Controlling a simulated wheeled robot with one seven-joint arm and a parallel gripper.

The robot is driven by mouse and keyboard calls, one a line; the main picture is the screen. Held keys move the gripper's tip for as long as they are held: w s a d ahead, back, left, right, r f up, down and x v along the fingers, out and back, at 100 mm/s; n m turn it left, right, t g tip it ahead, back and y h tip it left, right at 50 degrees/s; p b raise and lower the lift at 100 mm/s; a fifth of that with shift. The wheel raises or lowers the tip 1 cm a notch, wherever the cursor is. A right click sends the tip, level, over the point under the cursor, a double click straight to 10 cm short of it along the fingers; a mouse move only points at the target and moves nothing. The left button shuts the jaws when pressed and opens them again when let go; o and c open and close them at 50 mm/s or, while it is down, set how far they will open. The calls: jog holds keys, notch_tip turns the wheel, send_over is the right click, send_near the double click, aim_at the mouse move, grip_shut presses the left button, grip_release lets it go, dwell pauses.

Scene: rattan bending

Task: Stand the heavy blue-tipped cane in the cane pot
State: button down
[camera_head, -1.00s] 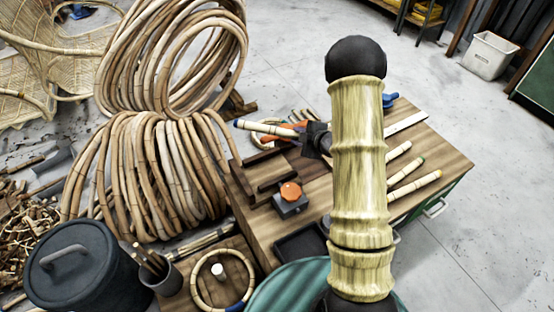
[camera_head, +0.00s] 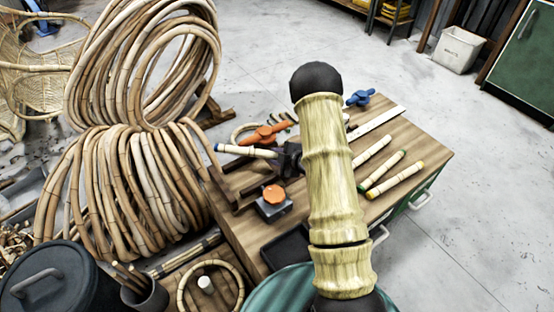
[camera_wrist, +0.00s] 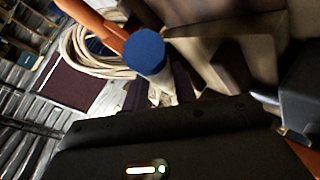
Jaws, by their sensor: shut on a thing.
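The blue-tipped cane (camera_head: 240,151) is pale and lies nearly level, its blue end pointing left. My gripper (camera_head: 284,158) is shut on it above the far left part of the bench. The wrist view shows the blue end (camera_wrist: 145,50) close to the lens; the cane behind it runs down between my fingers (camera_wrist: 172,92), largely hidden. A dark grey pot (camera_head: 150,297) with several thin canes standing in it is at the lower left. It looks like the cane pot and is clear of my gripper.
The wooden bench (camera_head: 330,215) carries loose canes (camera_head: 382,171) at right, an orange clamp (camera_head: 262,134), an orange-topped block (camera_head: 273,203) and a blue clamp (camera_head: 360,98). Large rattan coils (camera_head: 135,185) stand left. A lidded dark bin (camera_head: 50,280) is beside the pot. My arm hides the bench middle.

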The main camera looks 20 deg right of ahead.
jog(key=shift+f, duration=0.4)
jog(key=shift+w+f, duration=0.15)
jog(key=shift+f, duration=0.1)
jog(key=shift+d+f+b, duration=0.2)
jog(key=shift+d+b, duration=0.05)
jog(key=shift+b, duration=0.05)
jog(key=shift+a+f, duration=0.1)
jog(key=c, duration=1.3)
grip_release()
jog(key=shift+a, duration=0.15)
jog(key=shift+o, duration=1)
jog(key=shift+s+a, duration=0.15)
jog(key=shift+s, duration=0.05)
